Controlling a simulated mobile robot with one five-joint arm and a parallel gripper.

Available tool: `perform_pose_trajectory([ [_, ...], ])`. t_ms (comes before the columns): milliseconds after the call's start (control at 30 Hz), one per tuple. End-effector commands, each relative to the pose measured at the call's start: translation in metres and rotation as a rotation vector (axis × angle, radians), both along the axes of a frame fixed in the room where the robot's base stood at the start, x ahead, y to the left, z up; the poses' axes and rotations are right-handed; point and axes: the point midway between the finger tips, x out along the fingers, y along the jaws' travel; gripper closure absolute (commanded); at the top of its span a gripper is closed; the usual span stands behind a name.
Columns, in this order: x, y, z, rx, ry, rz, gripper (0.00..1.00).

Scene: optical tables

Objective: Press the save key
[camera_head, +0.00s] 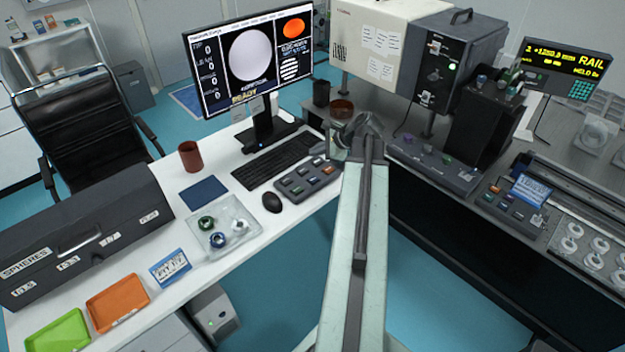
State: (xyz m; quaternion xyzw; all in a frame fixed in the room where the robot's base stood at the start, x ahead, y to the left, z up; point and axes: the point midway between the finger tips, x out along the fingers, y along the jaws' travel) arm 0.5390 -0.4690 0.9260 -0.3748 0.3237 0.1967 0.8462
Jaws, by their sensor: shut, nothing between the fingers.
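A grey key box (307,180) with several keys, some coloured, lies on the white desk in front of the monitor. A second key box (514,208) with coloured keys sits on the dark bench at the right. The key labels are too small to read, so I cannot tell which key is the save key. My gripper (357,128) is at the end of my arm, which reaches up the middle of the view. It is shut and empty, beyond and to the right of the desk key box. I cannot tell its height above the desk.
A monitor (250,60), keyboard (277,160), mouse (271,202) and brown cup (190,156) stand on the desk. A clear tray (222,226) holds small round parts. A long dark case (80,232) and orange tray (118,302) are at the left. Instruments fill the right bench.

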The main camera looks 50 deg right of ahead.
Motion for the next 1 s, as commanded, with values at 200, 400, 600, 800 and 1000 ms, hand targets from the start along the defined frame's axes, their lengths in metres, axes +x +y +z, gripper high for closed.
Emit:
perform_pose_trajectory([
  [200,0.000,0.001,-0.004,-0.001,0.001,0.003,1.00],
  [400,0.001,0.001,-0.022,-0.002,0.002,0.004,1.00],
  [600,0.001,0.001,-0.052,-0.002,0.002,0.004,1.00],
  [800,0.001,0.002,-0.081,-0.002,0.002,0.005,1.00],
  [1000,0.001,0.002,-0.090,-0.002,0.001,0.006,1.00],
])
